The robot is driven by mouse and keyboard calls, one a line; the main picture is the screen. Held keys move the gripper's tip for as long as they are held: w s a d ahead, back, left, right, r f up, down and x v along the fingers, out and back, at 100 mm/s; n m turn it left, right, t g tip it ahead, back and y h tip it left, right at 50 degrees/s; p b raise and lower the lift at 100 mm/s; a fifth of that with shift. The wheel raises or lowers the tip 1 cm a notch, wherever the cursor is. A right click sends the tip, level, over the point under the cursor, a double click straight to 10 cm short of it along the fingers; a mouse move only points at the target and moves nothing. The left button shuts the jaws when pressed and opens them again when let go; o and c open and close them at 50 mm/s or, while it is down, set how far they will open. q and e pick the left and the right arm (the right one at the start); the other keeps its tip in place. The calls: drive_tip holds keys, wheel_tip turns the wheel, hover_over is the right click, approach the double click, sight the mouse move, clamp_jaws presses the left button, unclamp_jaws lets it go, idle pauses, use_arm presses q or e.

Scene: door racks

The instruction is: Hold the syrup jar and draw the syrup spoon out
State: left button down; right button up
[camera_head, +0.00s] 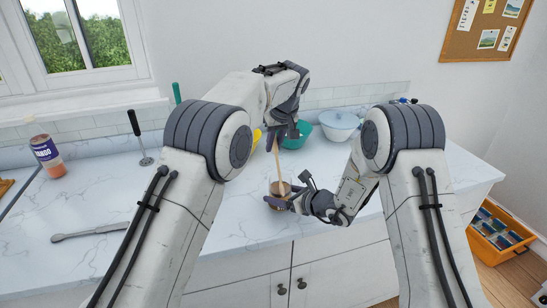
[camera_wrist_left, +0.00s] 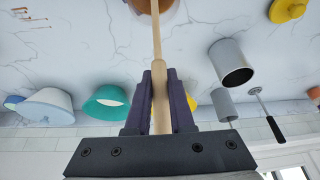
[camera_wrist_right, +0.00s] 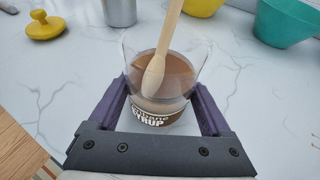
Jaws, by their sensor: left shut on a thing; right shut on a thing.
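The syrup jar (camera_wrist_right: 160,105) is clear glass with brown syrup and a dark label, upright on the counter; it also shows in the head view (camera_head: 279,189). My right gripper (camera_head: 283,201) is shut around the jar, one finger on each side in the right wrist view (camera_wrist_right: 165,105). The pale wooden syrup spoon (camera_wrist_right: 163,45) slants down at the jar mouth, its rounded end visible against the glass and syrup. I cannot tell whether it touches the syrup. My left gripper (camera_wrist_left: 160,85) is shut on the spoon's handle (camera_wrist_left: 161,105), above the jar.
A grey metal canister (camera_wrist_left: 231,64) and a yellow lid (camera_wrist_right: 46,25) are nearby. A tamper-like tool (camera_head: 138,136), an orange-labelled can (camera_head: 47,155) and a flat grey utensil (camera_head: 92,232) are left.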

use_arm(q)
drive_tip(key=shift+r, duration=2.35)
use_arm(e)
drive_tip(key=o, duration=1.4)
drive_tip(key=v, duration=1.2)
drive_tip(key=shift+r, duration=0.1)
